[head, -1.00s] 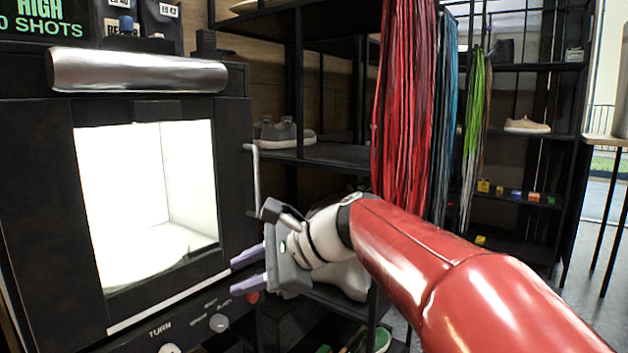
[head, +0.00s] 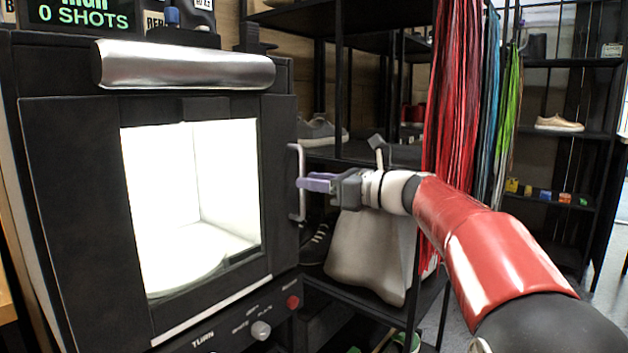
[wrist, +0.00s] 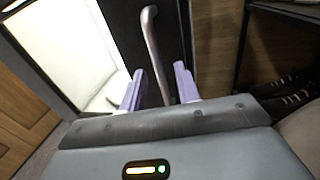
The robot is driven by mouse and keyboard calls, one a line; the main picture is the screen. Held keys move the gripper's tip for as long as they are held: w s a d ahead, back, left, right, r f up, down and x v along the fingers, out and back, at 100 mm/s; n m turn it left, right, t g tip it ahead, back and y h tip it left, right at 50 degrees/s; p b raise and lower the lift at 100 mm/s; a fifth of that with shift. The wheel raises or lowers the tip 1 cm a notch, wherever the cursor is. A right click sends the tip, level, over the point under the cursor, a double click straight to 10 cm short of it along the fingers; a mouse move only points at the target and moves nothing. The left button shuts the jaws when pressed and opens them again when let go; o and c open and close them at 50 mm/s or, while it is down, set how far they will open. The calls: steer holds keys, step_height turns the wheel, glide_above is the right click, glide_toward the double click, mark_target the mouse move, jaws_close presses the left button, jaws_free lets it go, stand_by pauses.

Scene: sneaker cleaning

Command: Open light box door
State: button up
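The light box (head: 60,200) is a black cabinet with a lit white window (head: 215,190) in its closed-looking door. A thin vertical metal handle (head: 296,165) is on the right side of the door. My gripper (head: 304,184) is level with the handle, its purple fingertips right at it. In the wrist view, the handle (wrist: 152,45) runs down between the two separated fingers of my gripper (wrist: 158,88), with gaps visible on both sides. The gripper is open. Whether a finger touches the handle cannot be told.
A control panel with a knob (head: 261,330) and red button (head: 293,302) is below the door. Black shelving with shoes (head: 322,131) stands right of the box. Red laces (head: 458,100) hang behind my arm. A silver bar (head: 185,66) tops the box.

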steer(key=shift+w+a, duration=0.1)
steer(key=shift+a, duration=0.25)
jaws_close()
steer(key=shift+d, duration=0.1)
